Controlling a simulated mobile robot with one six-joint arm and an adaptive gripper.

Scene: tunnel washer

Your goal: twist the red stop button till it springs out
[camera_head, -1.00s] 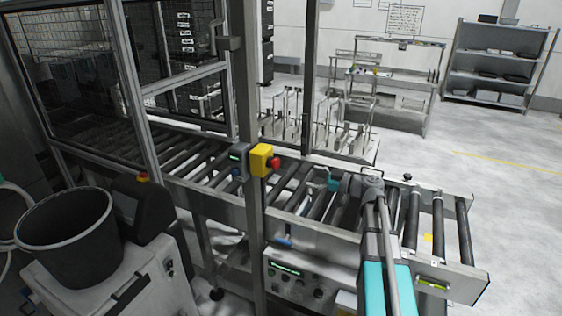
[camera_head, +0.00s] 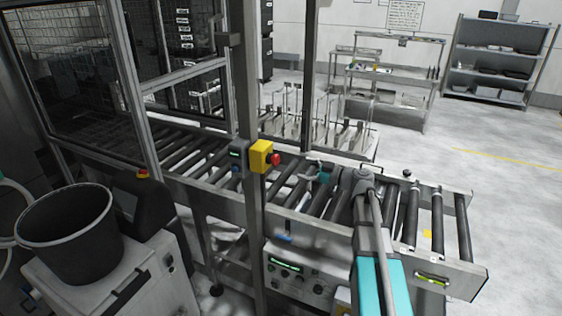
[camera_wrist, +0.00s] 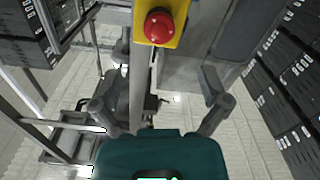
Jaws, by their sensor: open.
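The red stop button (camera_head: 275,159) sits on the right face of a yellow box (camera_head: 260,157), fixed to a grey upright post. In the wrist view the round red button (camera_wrist: 158,28) shows face-on at the top, on its yellow plate (camera_wrist: 180,10). My gripper (camera_head: 308,168) is to the right of the button, above the rollers, with a clear gap between them. In the wrist view my gripper (camera_wrist: 160,88) has its two fingers spread wide and empty, with the button above the space between them in the picture. Nothing hides the button.
A grey box (camera_head: 238,157) sits left of the yellow one. The roller conveyor (camera_head: 432,222) runs under my arm. A control panel (camera_head: 297,272) is below. A dark bucket (camera_head: 68,240) stands at the left. Open floor lies at the right.

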